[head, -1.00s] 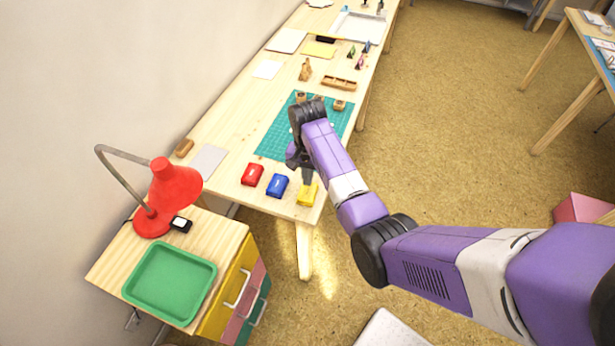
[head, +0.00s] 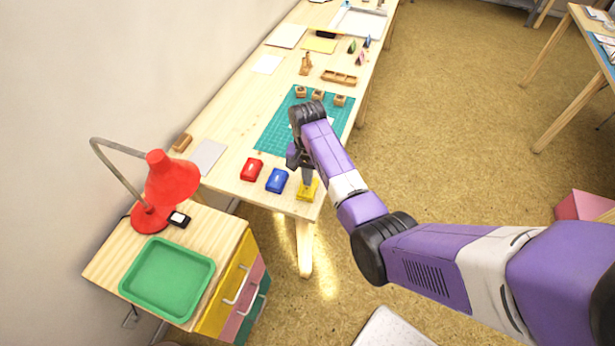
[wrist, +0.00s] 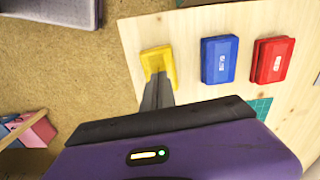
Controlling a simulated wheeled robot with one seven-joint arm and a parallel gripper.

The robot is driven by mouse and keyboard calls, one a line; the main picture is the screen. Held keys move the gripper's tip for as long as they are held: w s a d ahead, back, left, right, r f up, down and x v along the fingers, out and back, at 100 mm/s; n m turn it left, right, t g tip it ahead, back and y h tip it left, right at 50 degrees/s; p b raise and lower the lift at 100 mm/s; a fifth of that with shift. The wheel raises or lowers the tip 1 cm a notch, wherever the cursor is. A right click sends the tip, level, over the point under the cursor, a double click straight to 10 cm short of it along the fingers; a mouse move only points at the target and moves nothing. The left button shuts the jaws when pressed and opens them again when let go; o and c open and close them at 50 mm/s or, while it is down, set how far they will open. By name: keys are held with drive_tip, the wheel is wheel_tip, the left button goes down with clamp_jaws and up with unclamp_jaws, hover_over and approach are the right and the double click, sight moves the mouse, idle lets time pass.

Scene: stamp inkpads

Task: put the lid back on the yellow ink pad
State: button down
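The yellow ink pad (head: 313,188) is at the near right corner of the wooden table, and it also shows in the wrist view (wrist: 147,56). My gripper (head: 307,183) points down onto it. In the wrist view my fingertips (wrist: 158,76) overlap the middle of the yellow piece and hide part of it. I cannot tell whether the fingers grip it or only touch it. I cannot make out a separate lid from the pad under the fingers.
A blue ink pad (head: 277,180) and a red ink pad (head: 251,169) sit in a row to the left. A green cutting mat (head: 272,139) with wooden stamps lies behind. A red lamp (head: 172,178) and green tray (head: 208,279) stand on the drawer cabinet.

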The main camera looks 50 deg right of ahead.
drive_tip(key=shift+f+b, duration=0.55)
drive_tip(key=shift+f, duration=0.3)
drive_tip(key=shift+r, duration=0.1)
drive_tip(key=shift+r+p, duration=2.05)
drive_tip(key=shift+r, duration=1.4)
